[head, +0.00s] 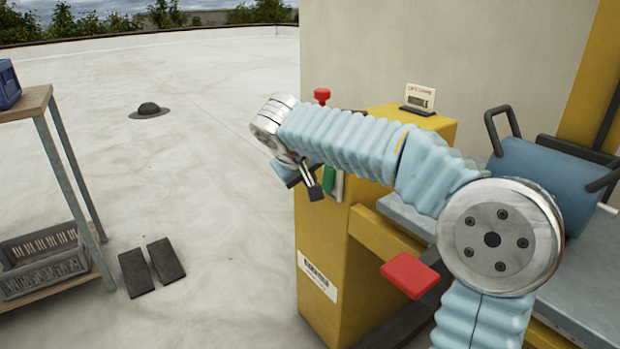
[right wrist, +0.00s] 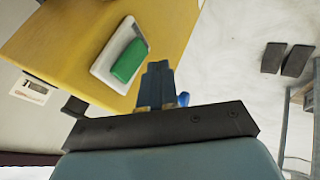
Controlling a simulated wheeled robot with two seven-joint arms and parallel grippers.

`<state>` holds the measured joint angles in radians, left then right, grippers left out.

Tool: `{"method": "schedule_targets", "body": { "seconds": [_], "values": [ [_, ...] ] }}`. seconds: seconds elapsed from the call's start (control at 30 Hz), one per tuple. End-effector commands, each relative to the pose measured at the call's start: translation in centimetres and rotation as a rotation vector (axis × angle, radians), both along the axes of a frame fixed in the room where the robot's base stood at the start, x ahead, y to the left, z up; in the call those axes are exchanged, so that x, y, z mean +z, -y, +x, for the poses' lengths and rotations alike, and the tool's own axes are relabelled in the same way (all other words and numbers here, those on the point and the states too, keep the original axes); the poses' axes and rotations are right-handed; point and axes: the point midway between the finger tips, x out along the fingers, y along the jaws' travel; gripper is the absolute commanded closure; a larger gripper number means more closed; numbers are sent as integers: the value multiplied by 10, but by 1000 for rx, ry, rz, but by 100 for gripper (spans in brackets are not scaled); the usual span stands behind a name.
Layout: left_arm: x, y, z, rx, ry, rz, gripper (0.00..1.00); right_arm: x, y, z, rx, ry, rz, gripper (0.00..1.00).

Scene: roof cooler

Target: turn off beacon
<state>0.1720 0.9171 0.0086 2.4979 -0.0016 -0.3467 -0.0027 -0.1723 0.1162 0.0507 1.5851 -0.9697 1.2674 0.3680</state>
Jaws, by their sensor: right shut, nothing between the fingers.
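A green rocker switch (head: 329,180) on a white plate sits on the side of the yellow cabinet (head: 325,240), partly hidden by my right arm. In the right wrist view the green switch (right wrist: 129,61) and its white plate (right wrist: 108,62) show whole. My right gripper (head: 315,192) is shut and empty, just left of the switch in the head view. In the right wrist view its closed fingertips (right wrist: 158,66) are close beside the plate's edge; contact cannot be told. A red knob (head: 322,95) stands at the cabinet's top. No lit beacon is recognisable. My left gripper is out of view.
A small display (head: 419,98) stands on the cabinet. A red pad (head: 410,274) juts from its front. A blue container (head: 545,175) with dark handles is at right. A shelf (head: 30,100) with a grey crate (head: 45,262) is at left.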

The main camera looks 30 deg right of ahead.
Motion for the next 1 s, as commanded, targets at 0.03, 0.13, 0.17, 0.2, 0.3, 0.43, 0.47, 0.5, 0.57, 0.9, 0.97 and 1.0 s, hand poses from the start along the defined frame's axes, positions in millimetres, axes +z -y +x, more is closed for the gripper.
{"method": "schedule_targets", "body": {
  "seconds": [0.03,0.13,0.17,0.2,0.3,0.43,0.47,0.5,0.57,0.9,0.97,1.0],
  "values": [
    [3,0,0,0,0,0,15,3,-1,1,1,-1,1,100],
    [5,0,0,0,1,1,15,15,-7,-5,1,3,2,100],
    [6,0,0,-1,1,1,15,18,-9,-6,2,2,2,100],
    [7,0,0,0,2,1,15,22,-11,-8,2,2,2,100],
    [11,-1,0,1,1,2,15,36,-18,-14,3,2,2,100],
    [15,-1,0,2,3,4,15,55,-28,-23,4,3,2,100],
    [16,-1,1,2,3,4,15,59,-30,-25,3,3,2,100],
    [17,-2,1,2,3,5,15,64,-32,-28,2,1,3,100],
    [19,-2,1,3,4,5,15,71,-36,-31,3,2,2,100],
    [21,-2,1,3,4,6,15,83,-42,-38,2,-1,1,100],
    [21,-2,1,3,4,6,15,83,-42,-38,2,-1,1,100],
    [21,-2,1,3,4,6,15,83,-42,-38,2,-1,1,100]
  ]
}}
